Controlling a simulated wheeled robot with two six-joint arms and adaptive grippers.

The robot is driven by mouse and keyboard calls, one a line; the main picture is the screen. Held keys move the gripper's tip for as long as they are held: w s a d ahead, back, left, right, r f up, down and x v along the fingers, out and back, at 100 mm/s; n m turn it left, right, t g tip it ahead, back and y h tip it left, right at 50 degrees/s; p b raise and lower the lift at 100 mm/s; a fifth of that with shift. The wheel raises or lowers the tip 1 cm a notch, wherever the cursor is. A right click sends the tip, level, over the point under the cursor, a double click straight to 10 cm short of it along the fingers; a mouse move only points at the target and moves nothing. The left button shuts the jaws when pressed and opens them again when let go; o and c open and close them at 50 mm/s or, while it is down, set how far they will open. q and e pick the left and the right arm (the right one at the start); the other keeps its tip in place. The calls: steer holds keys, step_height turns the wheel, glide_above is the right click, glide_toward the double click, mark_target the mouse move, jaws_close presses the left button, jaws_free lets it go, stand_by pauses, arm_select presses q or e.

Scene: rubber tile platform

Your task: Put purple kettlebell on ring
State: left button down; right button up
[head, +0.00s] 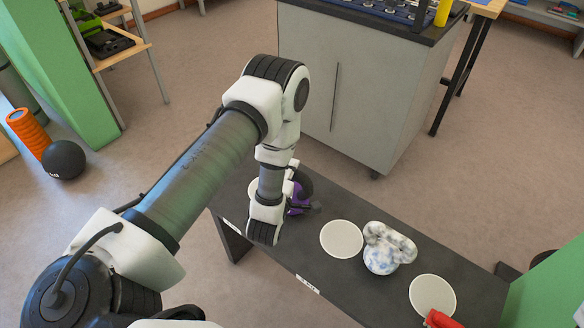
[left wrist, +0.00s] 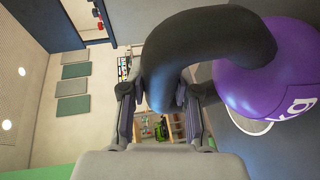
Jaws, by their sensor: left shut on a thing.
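The purple kettlebell (head: 295,205) is mostly hidden behind my left wrist in the head view, at the left part of the dark platform. In the left wrist view its round purple body (left wrist: 268,82) is at the right, with a thick black handle (left wrist: 210,35) arching between my fingers. My left gripper (left wrist: 162,97) is shut on that handle. A pale ring (left wrist: 248,126) shows partly below the body; I cannot tell whether they touch. In the head view a pale ring (head: 341,239) lies bare in the middle, and another (head: 253,188) is partly hidden at the left. My right gripper is not seen.
A white and blue marbled kettlebell (head: 382,252) stands right of the middle ring. Another pale ring (head: 432,293) lies further right, partly covered by a red thing (head: 442,319). A grey cabinet (head: 365,90) stands behind the platform (head: 300,262).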

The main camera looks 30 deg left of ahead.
arm_select(q)
steer(key=shift+w+r, duration=0.15)
steer(key=shift+r, duration=0.15)
